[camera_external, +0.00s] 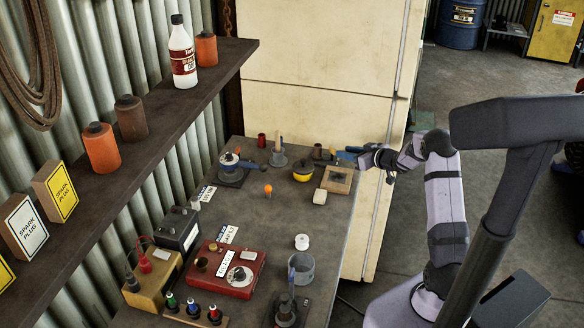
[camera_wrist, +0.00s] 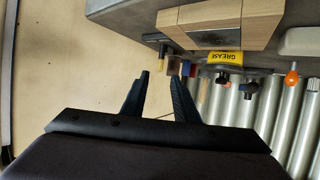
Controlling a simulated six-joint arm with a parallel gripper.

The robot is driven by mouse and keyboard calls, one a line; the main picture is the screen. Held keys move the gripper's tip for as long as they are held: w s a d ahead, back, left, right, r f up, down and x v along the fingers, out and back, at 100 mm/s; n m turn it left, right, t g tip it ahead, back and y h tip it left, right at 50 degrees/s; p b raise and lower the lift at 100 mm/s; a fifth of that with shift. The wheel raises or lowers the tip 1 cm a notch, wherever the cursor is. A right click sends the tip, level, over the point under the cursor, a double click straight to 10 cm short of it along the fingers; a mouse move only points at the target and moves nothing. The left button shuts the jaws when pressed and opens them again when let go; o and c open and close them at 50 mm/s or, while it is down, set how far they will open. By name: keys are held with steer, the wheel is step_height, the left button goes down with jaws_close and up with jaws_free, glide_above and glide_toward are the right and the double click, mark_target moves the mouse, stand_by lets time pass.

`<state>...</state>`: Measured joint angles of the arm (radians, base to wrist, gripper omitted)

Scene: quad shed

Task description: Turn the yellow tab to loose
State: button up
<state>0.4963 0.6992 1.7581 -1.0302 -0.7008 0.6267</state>
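I cannot make out a clear yellow tab or a "loose" marking. A wooden block (camera_external: 335,181) with a fitting on top lies near the bench's right edge. The wrist view shows a wooden block with a grey plate (camera_wrist: 214,38) in its front. A round yellow piece with a black top (camera_external: 303,172) stands left of the block in the external view. My gripper (camera_external: 368,157) is over the bench's far right edge, beside the block. In the wrist view my gripper (camera_wrist: 160,85) has its two fingers apart with nothing between them.
A yellow GREASE label (camera_wrist: 226,57) shows upside down beyond the block. The bench (camera_external: 262,207) also carries a red box (camera_external: 208,274), a grey cup (camera_external: 301,268) and several mounted parts. A cream cabinet (camera_external: 320,60) stands behind. A shelf (camera_external: 150,150) runs along the left wall.

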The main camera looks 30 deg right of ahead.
mark_target(335, 150)
steer(key=shift+p+x, duration=0.75)
steer(key=shift+x, duration=2.4)
jaws_close()
